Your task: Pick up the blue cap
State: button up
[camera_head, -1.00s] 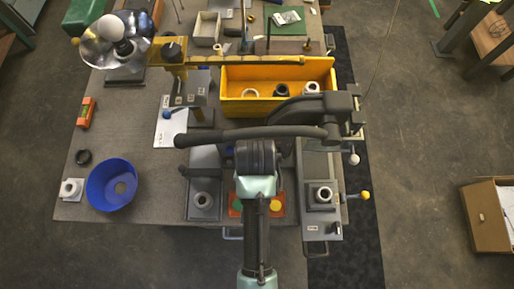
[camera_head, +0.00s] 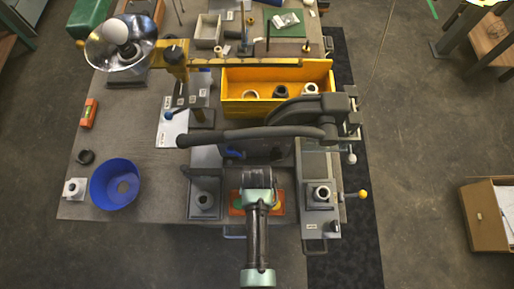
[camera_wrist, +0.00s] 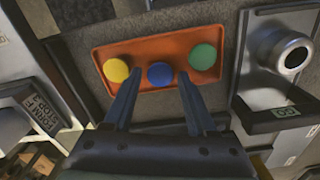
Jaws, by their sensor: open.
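The blue cap (camera_wrist: 160,74) is a small round disc in the middle of an orange tray (camera_wrist: 136,49) in the wrist view. A yellow cap (camera_wrist: 116,70) lies to its left and a green cap (camera_wrist: 203,57) to its right. My gripper (camera_wrist: 155,78) is open, its two dark fingers pointing toward the tray, with the blue cap showing between the fingertips. I cannot tell the height of the fingertips above the cap. In the head view, my arm hides the blue cap and most of the orange tray (camera_head: 236,210).
A metal fixture with a round socket (camera_wrist: 289,53) stands right of the tray in the wrist view. In the head view, a blue bowl (camera_head: 103,199) is at the left, a yellow bin (camera_head: 236,106) is behind, and a dark lever (camera_head: 250,135) crosses behind my gripper.

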jog(key=shift+f, duration=0.5)
grip_shut()
jog(key=shift+r, duration=0.2)
